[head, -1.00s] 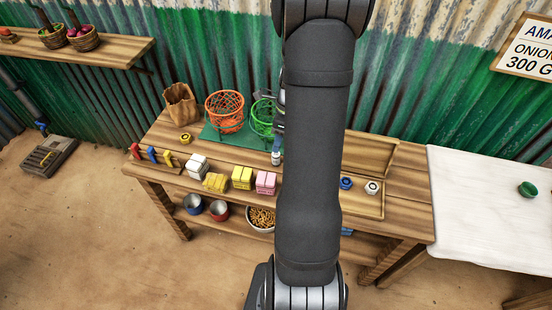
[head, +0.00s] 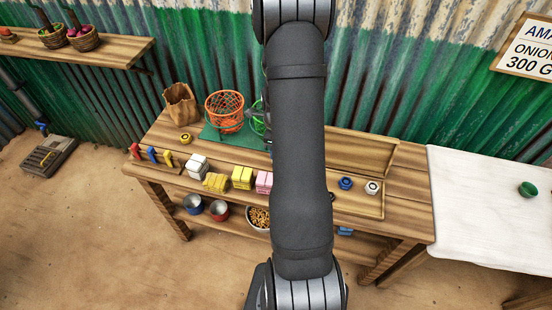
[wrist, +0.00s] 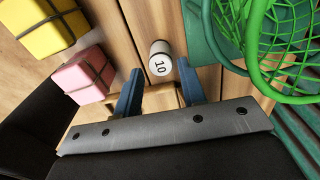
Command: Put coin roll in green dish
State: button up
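A short white cylinder marked 10 (wrist: 160,62), which looks like the coin roll, is on the wooden table in the wrist view. My gripper (wrist: 159,79) is open, its two blue fingers pointing toward the cylinder, one to each side. No grip on it shows. In the head view my arm hides both gripper and cylinder. A small green dish (head: 528,189) sits on the white table at the far right. A green wire basket (head: 258,117) is partly behind my arm; in the wrist view it (wrist: 285,45) is right of the cylinder.
An orange wire basket (head: 224,111) stands on a green base (head: 212,133). A pink block (wrist: 83,77) and a yellow block (wrist: 53,33) are left of the cylinder. A wooden tray (head: 360,202) holds a blue weight (head: 345,183) and a white weight (head: 372,187). The white table (head: 480,215) is mostly clear.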

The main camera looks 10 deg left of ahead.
jog(key=shift+d+f, duration=0.1)
jog(key=shift+f, duration=2.75)
jog(key=shift+c, duration=0.4)
grip_shut()
